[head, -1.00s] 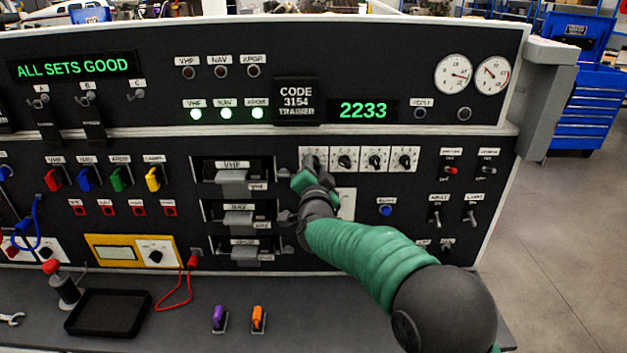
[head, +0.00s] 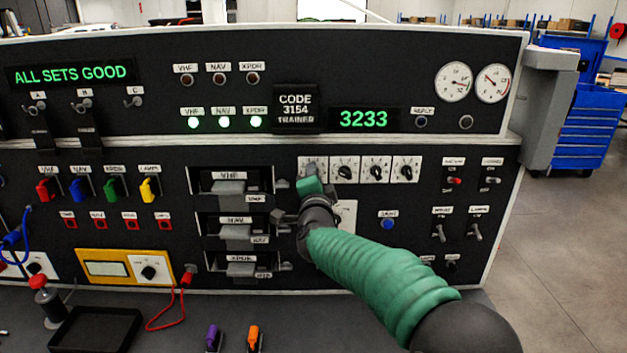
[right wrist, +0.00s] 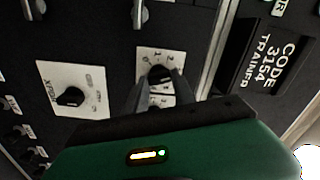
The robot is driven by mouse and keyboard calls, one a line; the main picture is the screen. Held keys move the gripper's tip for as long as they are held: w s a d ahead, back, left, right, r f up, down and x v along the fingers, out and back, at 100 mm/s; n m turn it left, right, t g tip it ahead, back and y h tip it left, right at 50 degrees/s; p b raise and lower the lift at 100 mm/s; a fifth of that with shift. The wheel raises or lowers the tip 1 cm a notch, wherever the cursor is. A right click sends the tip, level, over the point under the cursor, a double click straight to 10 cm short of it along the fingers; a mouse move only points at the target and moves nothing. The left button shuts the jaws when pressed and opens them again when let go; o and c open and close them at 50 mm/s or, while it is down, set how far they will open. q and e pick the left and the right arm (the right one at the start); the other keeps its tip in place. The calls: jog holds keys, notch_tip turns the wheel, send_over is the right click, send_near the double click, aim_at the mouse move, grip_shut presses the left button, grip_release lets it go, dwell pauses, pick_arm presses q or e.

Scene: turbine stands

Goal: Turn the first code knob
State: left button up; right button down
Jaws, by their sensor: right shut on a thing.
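The first code knob (head: 311,163) sits on the leftmost white plate of the knob row, right of the drawer-like units, and is mostly covered by my right gripper in the head view. My right gripper (head: 311,174) is at this knob. In the right wrist view its two fingers (right wrist: 162,82) are shut on the dark knob (right wrist: 158,74), one on each side. The code display (head: 363,119) reads 3233 in green. My left gripper is out of view.
More code knobs (head: 376,171) stand close on the right of the first. Another knob plate (right wrist: 73,92) lies below the row, partly behind my arm in the head view. Latched units (head: 234,189) are close on the left. A black tray (head: 95,331) sits on the bench.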

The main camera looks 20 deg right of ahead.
jog(key=shift+f, duration=0.25)
jog(key=c, duration=1.4)
grip_release()
jog(key=o, duration=0.4)
jog(key=shift+s+d+r, duration=0.1)
jog(key=shift+d+r, duration=0.05)
jog(key=shift+c, duration=0.2)
jog(key=b+v, duration=0.1)
jog(key=v, duration=1.5)
jog(key=shift+s+b, duration=0.35)
jog(key=shift+b, duration=0.05)
